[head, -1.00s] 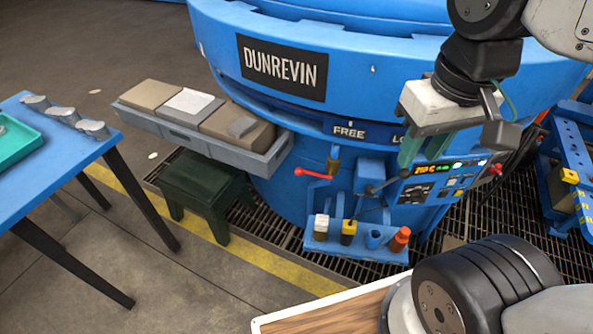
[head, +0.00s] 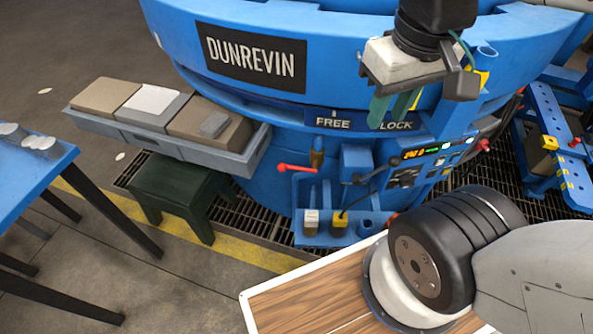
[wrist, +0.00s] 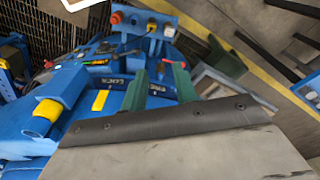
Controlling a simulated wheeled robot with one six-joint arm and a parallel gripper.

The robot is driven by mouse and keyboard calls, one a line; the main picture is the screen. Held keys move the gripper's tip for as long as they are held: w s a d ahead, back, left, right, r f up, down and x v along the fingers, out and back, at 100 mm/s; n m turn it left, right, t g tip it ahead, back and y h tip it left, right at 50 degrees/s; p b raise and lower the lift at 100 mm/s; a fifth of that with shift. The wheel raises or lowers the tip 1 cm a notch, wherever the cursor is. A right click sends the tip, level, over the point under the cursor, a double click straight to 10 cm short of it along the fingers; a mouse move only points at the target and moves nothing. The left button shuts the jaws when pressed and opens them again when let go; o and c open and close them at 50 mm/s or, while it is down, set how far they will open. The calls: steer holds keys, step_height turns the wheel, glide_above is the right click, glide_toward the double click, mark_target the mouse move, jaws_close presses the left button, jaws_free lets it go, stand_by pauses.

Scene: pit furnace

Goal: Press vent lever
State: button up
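The blue furnace body (head: 300,32) carries several levers, and I cannot tell which is the vent lever. A red-handled lever (head: 297,168) sticks out at the left of its front. A dark lever with a black knob (head: 375,173) is nearer the middle, beside the lit control panel (head: 425,160). A small red knob (head: 484,145) is at the panel's right. My gripper (head: 392,113) is in front of the FREE/LOCK strip (head: 333,123), near LOCK, above the levers. In the wrist view, its green fingers (wrist: 160,78) are apart with nothing between them.
A grey tray of blocks (head: 240,165) juts out left, above a green stool (head: 160,190). A blue table (head: 25,190) is at far left. A blue frame (head: 555,140) is at right.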

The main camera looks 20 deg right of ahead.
steer(key=shift+a, duration=0.1)
jaws_close()
steer(key=w+a+f+n+t+h, duration=0.3)
steer(key=w+f+n, duration=0.3)
steer(key=f+n, duration=0.5)
steer(key=w+a+f+n+t+h, duration=0.4)
steer(key=f+n, duration=0.8)
steer(key=f, duration=0.9)
steer(key=w+a+f+n+t+h, duration=0.3)
steer(key=w+f+n, duration=0.5)
steer(key=f, duration=0.8)
steer(key=a+n, duration=0.1)
steer(key=n, duration=0.2)
steer(key=shift+w+a+f+n+t, duration=0.2)
steer(key=shift+w+f+n+t, duration=0.05)
steer(key=shift+f+n+t, duration=0.05)
